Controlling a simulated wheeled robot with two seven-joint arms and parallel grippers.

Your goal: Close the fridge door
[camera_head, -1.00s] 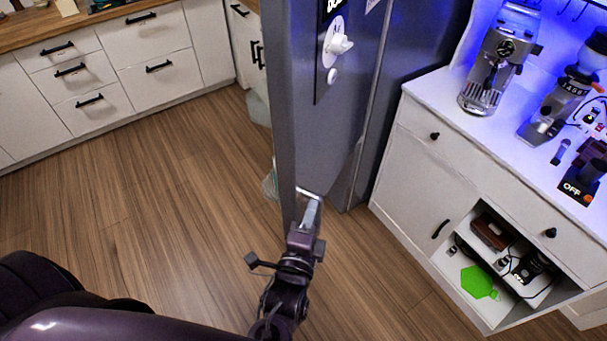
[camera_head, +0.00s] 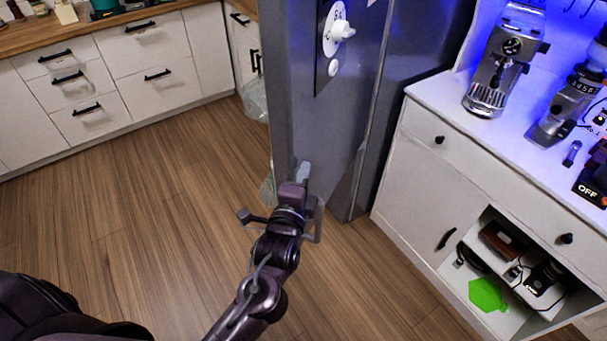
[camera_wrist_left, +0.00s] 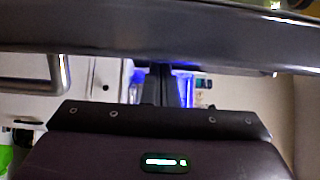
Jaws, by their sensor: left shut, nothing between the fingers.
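The fridge door (camera_head: 290,105) is a tall grey panel in the middle of the head view. A dark seam runs between it and the darker fridge body (camera_head: 425,50) on its right; I cannot tell how wide it stands open. A white dial sits on a dark plate on the panel. My left gripper (camera_head: 303,173) is shut and empty, with its tip at the lower part of the door. Whether it touches is unclear. In the left wrist view a dark horizontal band (camera_wrist_left: 150,38), possibly the door edge, crosses close above the gripper. My right gripper is out of view.
A white cabinet (camera_head: 420,180) with an open lower compartment stands on the right, carrying an espresso machine (camera_head: 505,65) and a grinder (camera_head: 565,105). White drawers (camera_head: 110,70) line the back left. The wooden floor (camera_head: 130,220) on the left is clear.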

